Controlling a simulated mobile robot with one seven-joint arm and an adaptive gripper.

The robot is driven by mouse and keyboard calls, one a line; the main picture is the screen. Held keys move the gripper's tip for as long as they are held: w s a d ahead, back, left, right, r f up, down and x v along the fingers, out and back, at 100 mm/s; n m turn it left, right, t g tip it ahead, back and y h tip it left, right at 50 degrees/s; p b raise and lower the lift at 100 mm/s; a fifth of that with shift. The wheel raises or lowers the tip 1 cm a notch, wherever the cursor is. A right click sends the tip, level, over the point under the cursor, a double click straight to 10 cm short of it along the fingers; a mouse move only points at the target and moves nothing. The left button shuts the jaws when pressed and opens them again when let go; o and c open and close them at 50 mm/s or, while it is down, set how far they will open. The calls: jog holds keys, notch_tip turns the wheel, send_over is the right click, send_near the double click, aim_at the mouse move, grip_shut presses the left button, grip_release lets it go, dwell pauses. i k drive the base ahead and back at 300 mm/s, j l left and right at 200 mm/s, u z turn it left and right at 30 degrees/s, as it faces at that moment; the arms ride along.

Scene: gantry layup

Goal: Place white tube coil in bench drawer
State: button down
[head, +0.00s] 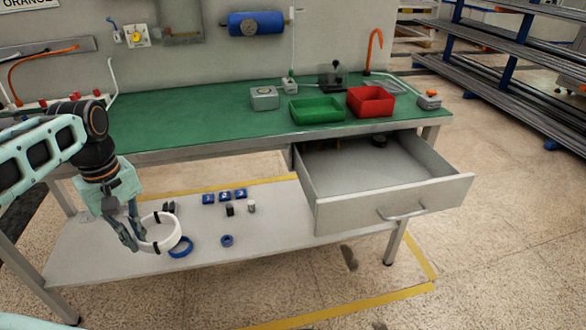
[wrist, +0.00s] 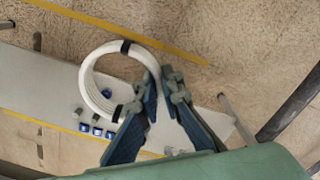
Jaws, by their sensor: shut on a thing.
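The white tube coil (head: 160,233) with black bands is held in my gripper (head: 134,238), in front of and above the lower shelf at the left of the bench. In the wrist view the coil (wrist: 92,80) hangs at the fingertips of my gripper (wrist: 160,82), which is shut on the coil's rim. The bench drawer (head: 370,180) is pulled open at the right end of the bench, to the right of my gripper. A small dark object (head: 379,141) lies at the back of the drawer. Most of the drawer floor is bare.
The lower shelf (head: 290,225) holds a blue ring (head: 181,247), blue boxes (head: 225,196) and small rolls. The green bench top (head: 200,125) carries a green bin (head: 317,109), a red bin (head: 370,101) and a grey box (head: 264,98). Floor in front is clear.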

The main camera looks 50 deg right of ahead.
aim_at(348, 177)
jog(key=k, duration=0.65)
jog(key=k+z, duration=0.1)
jog(key=z, duration=0.35)
jog(key=k+z, duration=0.1)
jog(key=z, duration=2.55)
jog(key=k+j+z, duration=0.1)
jog(key=j+z, duration=0.3)
jog(key=k+j, duration=0.1)
jog(key=j, duration=0.3)
jog(key=k+j, duration=0.1)
jog(key=j, duration=0.25)
jog(key=k+j, duration=0.1)
jog(key=j, duration=0.3)
jog(key=k+j, duration=0.1)
jog(key=j, duration=0.3)
jog(key=k+j, duration=0.1)
jog(key=j, duration=0.25)
